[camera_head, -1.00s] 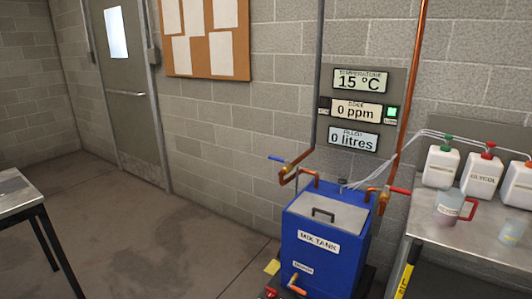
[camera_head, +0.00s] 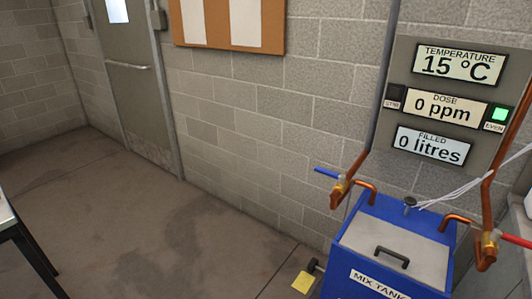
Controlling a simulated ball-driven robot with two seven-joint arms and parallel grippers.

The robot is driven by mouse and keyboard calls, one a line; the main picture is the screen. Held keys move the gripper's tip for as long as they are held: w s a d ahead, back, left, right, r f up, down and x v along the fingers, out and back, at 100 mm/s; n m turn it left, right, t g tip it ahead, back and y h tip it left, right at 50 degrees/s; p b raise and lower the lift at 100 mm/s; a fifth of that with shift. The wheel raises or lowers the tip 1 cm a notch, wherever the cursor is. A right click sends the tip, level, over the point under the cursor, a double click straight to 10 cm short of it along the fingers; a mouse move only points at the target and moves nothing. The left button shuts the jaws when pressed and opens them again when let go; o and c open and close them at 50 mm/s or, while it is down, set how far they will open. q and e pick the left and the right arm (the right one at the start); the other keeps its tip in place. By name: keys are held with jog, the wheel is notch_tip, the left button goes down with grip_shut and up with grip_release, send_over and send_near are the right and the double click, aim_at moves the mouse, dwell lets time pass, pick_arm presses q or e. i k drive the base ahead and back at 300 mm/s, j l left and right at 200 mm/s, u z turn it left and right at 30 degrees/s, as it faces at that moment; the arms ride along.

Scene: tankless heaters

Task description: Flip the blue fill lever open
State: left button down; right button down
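The blue fill lever (camera_head: 327,173) sits on a brass valve on the copper pipe (camera_head: 341,190), left of and above the mix tank. The lever points to the left, roughly level and crosswise to the pipe. The blue mix tank (camera_head: 338,270) has a grey lid with a dark handle and is cut off by the bottom edge. The display panel (camera_head: 447,104) above it reads 15 °C, 0 ppm and 0 litres, with a green light lit. Neither of my grippers shows in the head view.
A red lever (camera_head: 517,240) on another brass valve is at the right edge. A yellow tag (camera_head: 303,283) is beside the tank's lower left. A dark-legged table (camera_head: 12,222) stands at the left edge. The concrete floor (camera_head: 150,230) between table and tank is clear.

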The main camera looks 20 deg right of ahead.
aim_at(327, 173)
jog(key=i+j+u, duration=0.15)
jog(key=i, duration=0.85)
jog(key=i+z, duration=0.2)
jog(key=z, duration=0.2)
jog(key=i+j+z, duration=0.1)
jog(key=z, duration=0.3)
jog(key=i+j+z, duration=0.15)
jog(key=z, duration=0.3)
jog(key=i+j+z, duration=0.1)
jog(key=i+z, duration=0.15)
jog(key=z, duration=0.2)
jog(key=i+j+z, duration=0.15)
jog(key=z, duration=0.25)
jog(key=i+j+z, duration=0.25)
jog(key=z, duration=0.2)
jog(key=i+j+z, duration=0.2)
jog(key=j+z, duration=0.2)
jog(key=i+j+z, duration=0.15)
jog(key=z, duration=0.3)
jog(key=j, duration=0.1)
